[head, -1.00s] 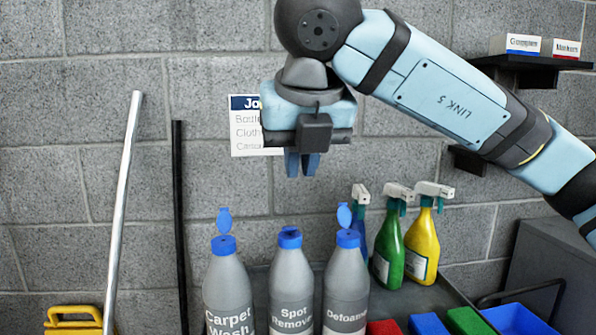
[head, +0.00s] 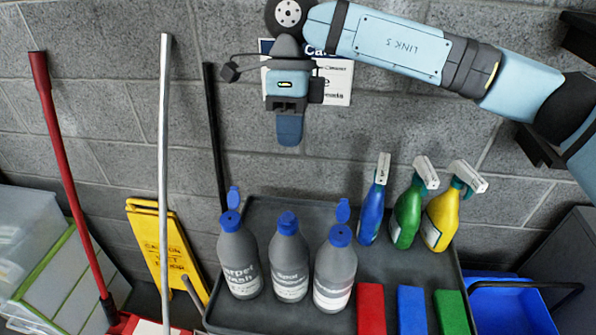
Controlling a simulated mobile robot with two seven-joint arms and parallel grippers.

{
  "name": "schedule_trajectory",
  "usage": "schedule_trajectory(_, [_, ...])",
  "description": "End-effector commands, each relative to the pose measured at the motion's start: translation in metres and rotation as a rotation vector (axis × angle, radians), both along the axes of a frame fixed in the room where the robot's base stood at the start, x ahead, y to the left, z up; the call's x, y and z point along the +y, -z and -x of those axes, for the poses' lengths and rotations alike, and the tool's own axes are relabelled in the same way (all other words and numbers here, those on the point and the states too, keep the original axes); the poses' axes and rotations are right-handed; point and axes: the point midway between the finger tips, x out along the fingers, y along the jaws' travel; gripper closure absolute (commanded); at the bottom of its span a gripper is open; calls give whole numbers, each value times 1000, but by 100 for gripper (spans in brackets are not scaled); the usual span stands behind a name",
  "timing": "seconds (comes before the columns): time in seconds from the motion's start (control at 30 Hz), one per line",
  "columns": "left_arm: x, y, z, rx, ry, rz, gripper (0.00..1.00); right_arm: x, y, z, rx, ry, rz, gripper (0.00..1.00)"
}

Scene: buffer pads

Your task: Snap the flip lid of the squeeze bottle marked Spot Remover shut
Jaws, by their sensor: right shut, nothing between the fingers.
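The Spot Remover squeeze bottle (head: 289,262) is the middle of three grey bottles on a dark tray; its label is only partly legible now. Its blue flip lid (head: 287,220) lies down on the cap, unlike the raised lids on both neighbours. Whether it is fully snapped cannot be told. My right gripper (head: 289,138) is shut and empty, fingers pointing down, above the Spot Remover bottle in the picture and apart from it. My left gripper is not in view.
The Carpet Wash bottle (head: 239,260) stands left and another lid-up bottle (head: 335,270) right, both close by. Blue, green and yellow spray bottles (head: 406,216) stand farther right. Red, blue and green blocks (head: 411,311) lie in front. The tray (head: 262,208) stands near a block wall.

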Motion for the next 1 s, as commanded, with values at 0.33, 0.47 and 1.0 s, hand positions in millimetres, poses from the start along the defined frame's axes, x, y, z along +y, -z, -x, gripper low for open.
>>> schedule_trajectory(0.33, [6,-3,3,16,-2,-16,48,3,18,8,32,-53,-19,100])
schedule_trajectory(0.47, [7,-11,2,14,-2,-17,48,4,42,17,33,-52,-19,100])
schedule_trajectory(1.0, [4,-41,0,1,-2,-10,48,9,127,45,31,-50,-20,100])
